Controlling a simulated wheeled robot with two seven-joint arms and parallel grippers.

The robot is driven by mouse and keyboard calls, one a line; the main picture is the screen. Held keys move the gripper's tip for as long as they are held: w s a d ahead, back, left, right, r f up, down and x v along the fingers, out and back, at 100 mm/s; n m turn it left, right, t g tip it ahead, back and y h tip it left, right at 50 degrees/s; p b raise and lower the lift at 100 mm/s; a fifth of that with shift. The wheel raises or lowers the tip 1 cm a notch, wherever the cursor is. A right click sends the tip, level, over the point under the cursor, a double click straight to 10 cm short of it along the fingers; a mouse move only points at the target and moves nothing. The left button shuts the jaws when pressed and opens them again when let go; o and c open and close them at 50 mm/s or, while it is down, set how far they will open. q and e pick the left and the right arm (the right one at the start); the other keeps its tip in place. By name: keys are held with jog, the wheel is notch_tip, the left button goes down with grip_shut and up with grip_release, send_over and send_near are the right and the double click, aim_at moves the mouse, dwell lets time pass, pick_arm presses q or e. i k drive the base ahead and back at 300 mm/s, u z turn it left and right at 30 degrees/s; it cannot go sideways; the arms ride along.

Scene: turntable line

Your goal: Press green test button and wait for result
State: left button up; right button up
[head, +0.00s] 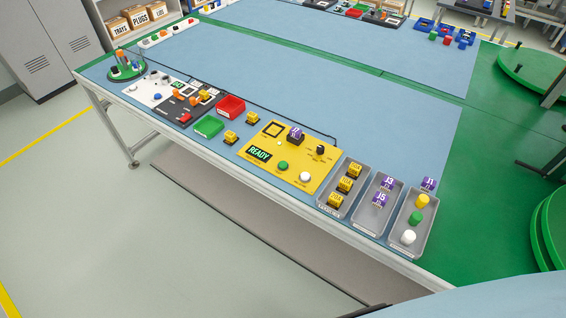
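The yellow test panel (291,190) lies on the blue bench top near its front edge. Its display (260,154) reads READY in green on black. The green button (283,166) sits to the right of the display, with nothing touching it. A white button (305,177) is to its right. A purple-topped part (296,133) sits at the back of the panel, beside a square outlined area (272,129). A black knob (320,150) is at the panel's right side. Neither of my grippers shows in the head view.
Grey trays (334,202) with yellow, purple and coloured parts stand right of the panel. Green (209,126) and red (231,106) trays are to the left. A black cable (250,105) runs behind the panel. Bench space behind is clear.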

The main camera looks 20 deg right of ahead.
aim_at(282, 164)
jog(key=z, duration=0.6)
jog(key=k, duration=1.35)
jog(key=z, duration=0.35)
jog(key=i, duration=0.3)
jog(key=u, duration=1.3)
jog(key=i, duration=2)
jog(key=z, duration=1.45)
jog(key=i, duration=0.2)
